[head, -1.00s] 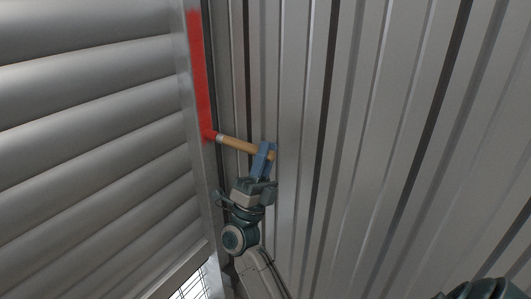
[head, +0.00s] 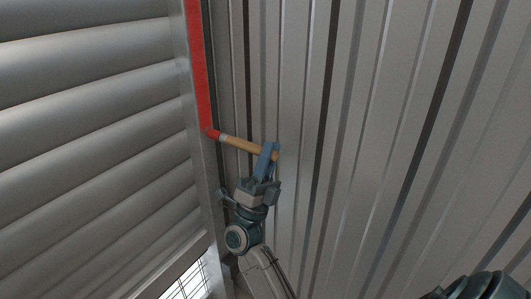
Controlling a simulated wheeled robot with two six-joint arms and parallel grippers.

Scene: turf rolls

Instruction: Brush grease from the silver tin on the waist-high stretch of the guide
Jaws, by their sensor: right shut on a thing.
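My right gripper (head: 268,152) is shut on the brush (head: 241,144), around the right end of its tan wooden handle. The brush lies nearly level, with a pale ferrule and a red tip at its left end. The red tip touches the guide (head: 208,185), an upright grey metal rail beside the slatted shutter. A long red band of grease (head: 200,75) covers the guide from the top edge of the picture down to the brush tip. Below the tip the guide is bare grey. The silver tin is not in view. My left gripper is not in view.
The grey slatted shutter (head: 90,130) fills the left side. A ribbed metal wall (head: 390,130) fills the right side, close behind the gripper. A bright mesh opening (head: 185,284) shows under the shutter at the bottom.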

